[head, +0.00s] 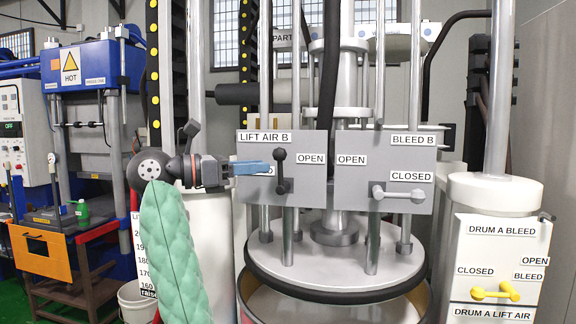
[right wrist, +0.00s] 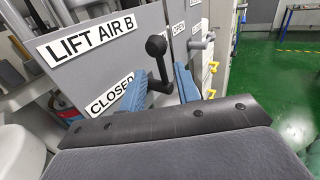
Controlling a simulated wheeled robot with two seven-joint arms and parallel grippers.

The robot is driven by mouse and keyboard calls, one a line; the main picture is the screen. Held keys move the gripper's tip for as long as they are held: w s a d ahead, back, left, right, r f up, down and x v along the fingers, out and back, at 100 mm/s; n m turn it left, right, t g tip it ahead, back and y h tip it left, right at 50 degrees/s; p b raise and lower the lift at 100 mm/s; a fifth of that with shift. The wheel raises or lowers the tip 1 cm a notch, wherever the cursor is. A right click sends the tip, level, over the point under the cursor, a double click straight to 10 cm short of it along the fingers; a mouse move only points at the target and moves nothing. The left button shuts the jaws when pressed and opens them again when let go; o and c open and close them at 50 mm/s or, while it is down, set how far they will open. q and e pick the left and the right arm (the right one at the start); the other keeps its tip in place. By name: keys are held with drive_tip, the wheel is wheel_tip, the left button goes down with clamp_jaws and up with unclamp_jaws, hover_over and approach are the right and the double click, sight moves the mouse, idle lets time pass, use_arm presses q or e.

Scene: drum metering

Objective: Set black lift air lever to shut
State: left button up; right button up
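The black lift air lever (head: 281,172) is on the grey panel under the LIFT AIR B label (head: 264,138). It stands about upright, with the OPEN label (head: 311,159) to its right. The CLOSED label (right wrist: 109,97) shows in the right wrist view and is mostly hidden by my gripper in the head view. My right gripper (head: 262,168) reaches in from the left, its blue fingers close to the lever. In the right wrist view the fingers (right wrist: 161,88) are apart, with the black lever (right wrist: 156,62) in the gap between them. Contact cannot be told. My left gripper is not in view.
A grey BLEED B lever (head: 398,194) lies level on the adjoining panel to the right. A yellow lever (head: 495,292) is on the DRUM A panel at lower right. A round drum lid (head: 335,270) with upright rods is below the panels. Green floor (right wrist: 275,85) is open at right in the wrist view.

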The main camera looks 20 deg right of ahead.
sight(282, 170)
drive_tip(key=d+p, duration=0.1)
drive_tip(key=d, duration=0.3)
drive_tip(key=shift+s+d+r+p, duration=0.1)
drive_tip(key=shift+d+r+p, duration=0.05)
drive_tip(key=shift+d+p, duration=0.6)
drive_tip(key=shift+d, duration=0.75)
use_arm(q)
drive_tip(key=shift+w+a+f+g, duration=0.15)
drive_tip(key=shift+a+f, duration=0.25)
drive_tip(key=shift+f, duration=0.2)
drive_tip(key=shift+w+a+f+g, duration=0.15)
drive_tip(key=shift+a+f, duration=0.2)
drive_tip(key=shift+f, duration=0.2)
use_arm(e)
drive_tip(key=shift+d, duration=0.4)
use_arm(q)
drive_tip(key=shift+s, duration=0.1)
use_arm(e)
clamp_jaws()
